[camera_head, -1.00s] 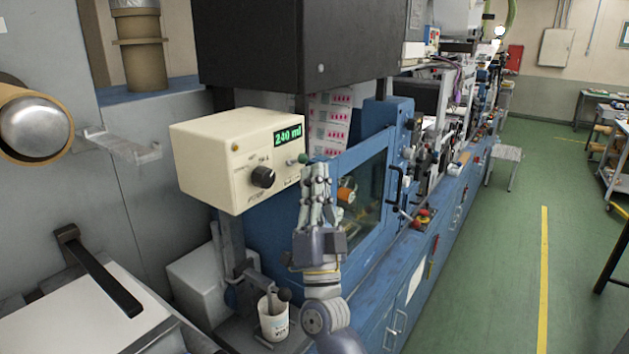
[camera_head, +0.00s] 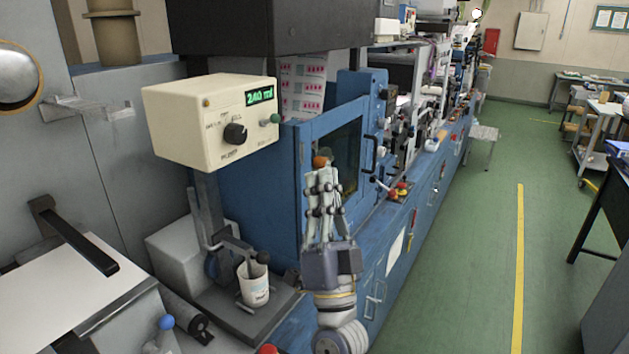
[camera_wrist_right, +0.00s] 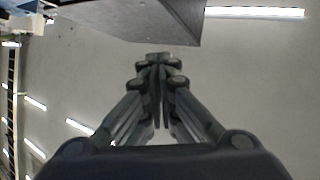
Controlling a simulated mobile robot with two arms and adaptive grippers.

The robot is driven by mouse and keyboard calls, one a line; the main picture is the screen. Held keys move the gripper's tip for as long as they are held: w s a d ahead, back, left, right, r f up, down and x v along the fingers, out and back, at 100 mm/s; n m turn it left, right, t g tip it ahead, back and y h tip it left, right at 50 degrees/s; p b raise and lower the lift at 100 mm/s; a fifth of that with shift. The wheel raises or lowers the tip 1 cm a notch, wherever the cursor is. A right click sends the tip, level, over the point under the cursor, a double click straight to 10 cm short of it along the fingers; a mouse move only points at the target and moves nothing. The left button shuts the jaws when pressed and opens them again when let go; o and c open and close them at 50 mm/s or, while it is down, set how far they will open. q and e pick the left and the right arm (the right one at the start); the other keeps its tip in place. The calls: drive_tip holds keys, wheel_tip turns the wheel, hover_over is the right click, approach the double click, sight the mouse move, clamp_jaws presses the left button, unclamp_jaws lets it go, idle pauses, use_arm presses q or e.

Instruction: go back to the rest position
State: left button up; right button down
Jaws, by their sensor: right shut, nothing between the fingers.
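My right gripper (camera_head: 322,172) is raised upright in front of the blue machine, to the right of the cream control box. Its fingers are shut and hold nothing. In the right wrist view the shut fingers (camera_wrist_right: 160,62) point up toward the ceiling, with a dark box-shaped housing above them. The cream control box (camera_head: 212,125) has a green display reading 240 ml, a black knob and a small green button. The gripper stands apart from it. My left gripper is not in view.
A white cup (camera_head: 253,286) stands on a grey stand below the control box. The blue machine (camera_head: 300,180) with a windowed door runs back along the left. A black housing (camera_head: 270,25) hangs above.

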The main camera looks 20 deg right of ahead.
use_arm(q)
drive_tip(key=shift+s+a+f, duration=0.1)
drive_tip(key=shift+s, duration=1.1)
